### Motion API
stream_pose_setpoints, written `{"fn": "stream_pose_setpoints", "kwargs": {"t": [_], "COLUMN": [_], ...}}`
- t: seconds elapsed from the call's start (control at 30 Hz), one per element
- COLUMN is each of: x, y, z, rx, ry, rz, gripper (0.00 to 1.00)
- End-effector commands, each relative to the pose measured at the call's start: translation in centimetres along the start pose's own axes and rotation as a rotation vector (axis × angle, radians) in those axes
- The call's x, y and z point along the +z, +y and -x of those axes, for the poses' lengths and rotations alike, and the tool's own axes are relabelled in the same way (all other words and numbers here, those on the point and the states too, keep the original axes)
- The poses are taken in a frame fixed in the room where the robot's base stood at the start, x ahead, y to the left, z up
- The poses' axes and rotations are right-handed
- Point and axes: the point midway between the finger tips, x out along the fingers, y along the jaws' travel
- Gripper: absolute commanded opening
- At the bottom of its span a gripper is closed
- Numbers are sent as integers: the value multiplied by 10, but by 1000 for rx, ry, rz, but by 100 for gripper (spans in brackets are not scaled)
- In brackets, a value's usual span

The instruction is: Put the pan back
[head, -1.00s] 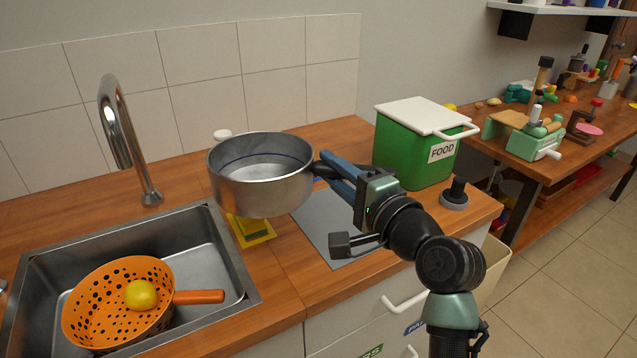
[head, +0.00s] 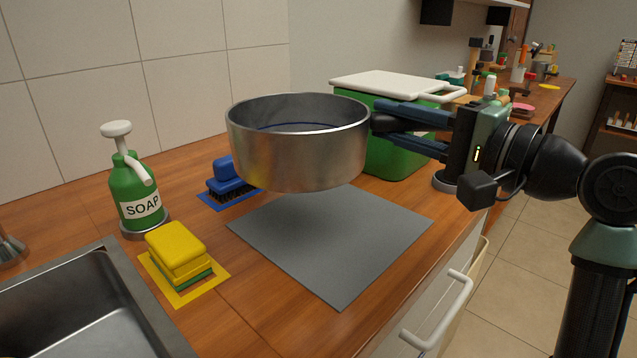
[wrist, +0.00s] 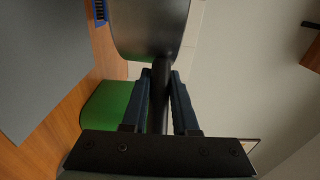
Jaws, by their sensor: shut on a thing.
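A round metal pan (head: 297,155) hangs level in the air in the head view, above the counter and partly over the back of a flat grey mat (head: 335,255). My gripper (head: 388,122) is to the right of the pan and shut on its dark handle. In the wrist view the dark handle (wrist: 160,85) runs between the two blue fingers, and the pan (wrist: 150,30) shows at the top. The visible part of the grey mat is bare, and it also shows in the wrist view (wrist: 35,60).
A green food bin (head: 395,155) with a white lid stands behind the gripper. A blue brush (head: 228,180), a yellow sponge (head: 178,255) on a yellow mat and a green soap bottle (head: 135,195) stand left of the grey mat. The sink (head: 75,310) is at front left.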

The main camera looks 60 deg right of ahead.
Motion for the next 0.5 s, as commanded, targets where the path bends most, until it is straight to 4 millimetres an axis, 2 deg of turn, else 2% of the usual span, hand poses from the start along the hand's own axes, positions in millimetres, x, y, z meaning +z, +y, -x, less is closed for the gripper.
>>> {"fn": "stream_pose_setpoints", "kwargs": {"t": [0.13,0.33,0.5], "x": [0,-1,0], "y": [11,45,59], "z": [1,1,0], "rx": [-4,-4,-4], "ry": [1,2,2], "rz": [-2,-3,-1], "gripper": [0,0,0]}}
